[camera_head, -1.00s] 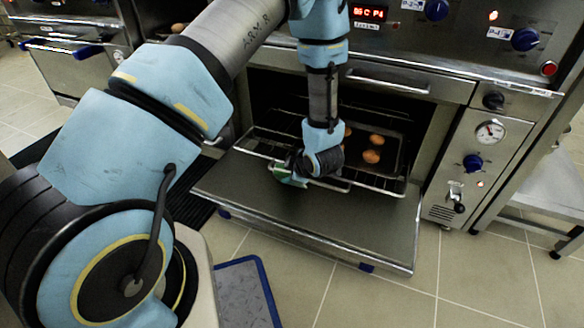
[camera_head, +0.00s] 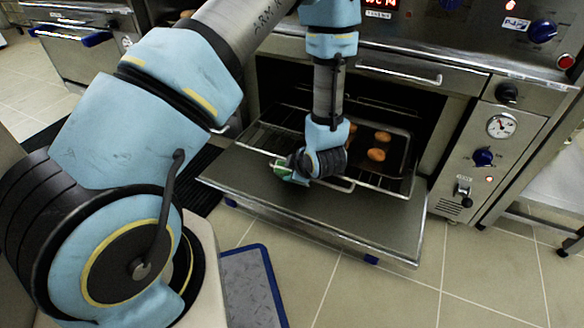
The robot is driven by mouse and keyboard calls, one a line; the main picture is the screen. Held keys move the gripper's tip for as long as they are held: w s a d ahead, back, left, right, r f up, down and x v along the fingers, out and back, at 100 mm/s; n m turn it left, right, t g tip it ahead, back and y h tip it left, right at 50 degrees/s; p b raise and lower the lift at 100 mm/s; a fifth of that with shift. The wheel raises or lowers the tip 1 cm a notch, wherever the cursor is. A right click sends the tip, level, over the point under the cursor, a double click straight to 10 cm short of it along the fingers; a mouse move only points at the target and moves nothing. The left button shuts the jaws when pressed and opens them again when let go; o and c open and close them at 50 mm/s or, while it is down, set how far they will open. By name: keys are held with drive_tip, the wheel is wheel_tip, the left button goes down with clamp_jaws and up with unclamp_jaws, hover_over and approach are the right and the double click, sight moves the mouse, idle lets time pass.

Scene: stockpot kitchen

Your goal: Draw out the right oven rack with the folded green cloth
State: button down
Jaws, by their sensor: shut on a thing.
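The right oven stands open with its door (camera_head: 330,222) folded down flat. Its wire rack (camera_head: 265,137) sticks partly out over the door and carries a dark tray (camera_head: 397,150) with several round brown baked pieces (camera_head: 376,154). My gripper (camera_head: 284,172) is at the rack's front edge, left of the tray. A bit of the green cloth (camera_head: 283,169) shows at the gripper's tip. The gripper is shut on the cloth at the rack's front bar.
The control panel with a gauge (camera_head: 501,125) and blue knobs is right of the oven. A second oven (camera_head: 85,63) is at the upper left. A steel table (camera_head: 555,190) stands at the right. A blue-edged mat (camera_head: 250,285) lies on the tiled floor, which is clear before the door.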

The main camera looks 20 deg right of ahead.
drive_tip(key=shift+s+a+b, duration=0.35)
drive_tip(key=shift+s+a, duration=1.5)
drive_tip(key=shift+s, duration=0.15)
